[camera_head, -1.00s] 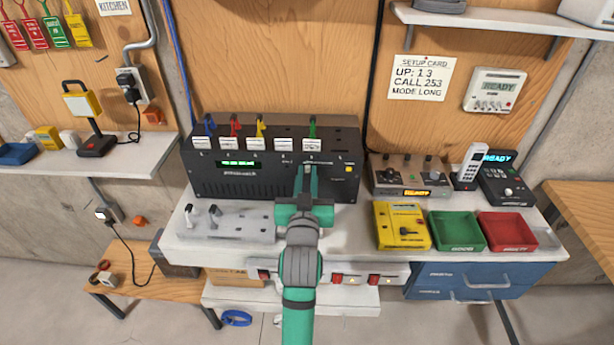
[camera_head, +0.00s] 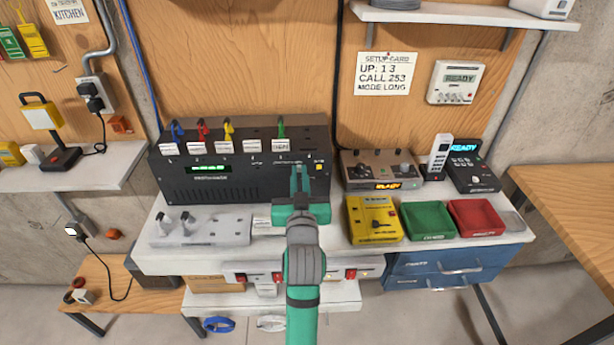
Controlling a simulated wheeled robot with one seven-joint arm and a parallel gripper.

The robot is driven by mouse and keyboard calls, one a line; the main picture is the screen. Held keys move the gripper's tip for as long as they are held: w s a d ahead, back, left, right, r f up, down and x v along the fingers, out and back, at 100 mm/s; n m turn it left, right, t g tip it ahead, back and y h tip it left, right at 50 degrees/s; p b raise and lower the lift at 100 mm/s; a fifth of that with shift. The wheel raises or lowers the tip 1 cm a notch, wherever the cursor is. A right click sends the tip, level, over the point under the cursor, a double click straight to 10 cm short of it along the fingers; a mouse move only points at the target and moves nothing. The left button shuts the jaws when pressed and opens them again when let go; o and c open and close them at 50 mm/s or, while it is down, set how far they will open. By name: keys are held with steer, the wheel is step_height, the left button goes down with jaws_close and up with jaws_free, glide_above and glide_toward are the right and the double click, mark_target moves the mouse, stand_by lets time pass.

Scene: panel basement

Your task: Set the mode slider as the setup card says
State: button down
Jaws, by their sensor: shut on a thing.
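The setup card (camera_head: 385,74) on the wooden wall reads "UP: 1 3", "CALL 253", "MODE LONG". A black unit (camera_head: 225,185) with coloured levers on top and a lit green display stands on the white bench. My gripper (camera_head: 300,180) is at the right part of its front face, left of a small yellow square (camera_head: 319,167). Its fingers are close together on something small that they hide. I cannot make out the mode slider or its marks. The levers are blue (camera_head: 177,130), red (camera_head: 202,130), yellow (camera_head: 228,130) and green (camera_head: 281,130).
A grey plate with two pegs (camera_head: 225,232) lies left of my arm. To the right are a brown knob box (camera_head: 376,168), a yellow device (camera_head: 374,222), a green tray (camera_head: 428,220) and a red tray (camera_head: 478,217). A handset (camera_head: 438,158) stands behind them.

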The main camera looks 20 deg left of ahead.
steer(key=shift+d, duration=0.2)
steer(key=shift+w, duration=0.1)
steer(key=c, duration=1.8)
jaws_free()
steer(key=shift+d, duration=0.1)
steer(key=v, duration=1)
steer(key=shift+s, duration=0.4)
